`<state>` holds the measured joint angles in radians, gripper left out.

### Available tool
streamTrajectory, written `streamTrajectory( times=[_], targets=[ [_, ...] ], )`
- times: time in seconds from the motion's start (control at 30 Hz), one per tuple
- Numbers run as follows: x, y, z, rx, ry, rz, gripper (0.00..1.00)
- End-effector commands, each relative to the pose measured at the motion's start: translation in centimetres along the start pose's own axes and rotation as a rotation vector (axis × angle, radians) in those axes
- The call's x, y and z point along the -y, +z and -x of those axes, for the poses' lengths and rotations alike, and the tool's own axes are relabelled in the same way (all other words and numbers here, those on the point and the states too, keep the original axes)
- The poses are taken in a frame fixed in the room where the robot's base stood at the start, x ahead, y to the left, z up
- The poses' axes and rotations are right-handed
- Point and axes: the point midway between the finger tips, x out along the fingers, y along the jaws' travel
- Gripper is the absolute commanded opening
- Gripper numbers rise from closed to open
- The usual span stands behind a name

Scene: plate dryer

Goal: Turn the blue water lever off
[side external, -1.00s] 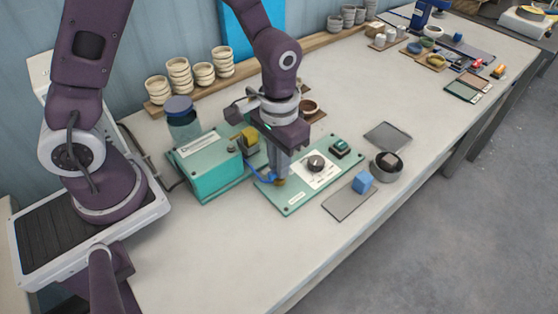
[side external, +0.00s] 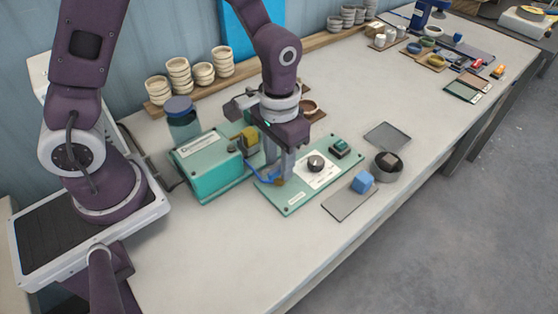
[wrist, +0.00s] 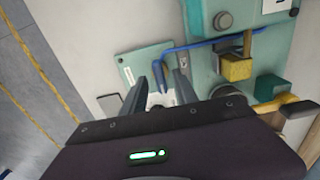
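The blue lever (side external: 264,176) is a thin bent blue bar at the left end of the green panel (side external: 293,205), beside the teal box. In the wrist view the blue lever (wrist: 208,42) runs from the upper right to just beyond my fingers and bends down there. My gripper (side external: 281,181) points down over the panel's left end, next to the lever. In the wrist view my gripper (wrist: 165,72) has its two fingers apart with a gap between them. I cannot tell whether a finger touches the lever.
The teal box (side external: 212,178) with a yellow block (side external: 249,137) stands left of the panel. A blue-lidded jar (side external: 181,122) is behind it. A black knob (side external: 316,162) and green switch (side external: 340,147) are on the panel. A blue cube (side external: 362,181) lies right. The front table is clear.

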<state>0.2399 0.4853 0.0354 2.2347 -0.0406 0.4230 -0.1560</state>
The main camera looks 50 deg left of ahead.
Motion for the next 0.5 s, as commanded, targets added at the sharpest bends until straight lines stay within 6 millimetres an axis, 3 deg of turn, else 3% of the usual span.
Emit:
streamTrajectory(
  times=[0.23, 0.5],
  targets=[
    [-0.1, -0.1, 5.0, -0.007, 0.002, 0.0, 0.35],
    [0.0, 0.0, 6.5, -0.002, 0.0, -0.001, 0.35]
  ],
)
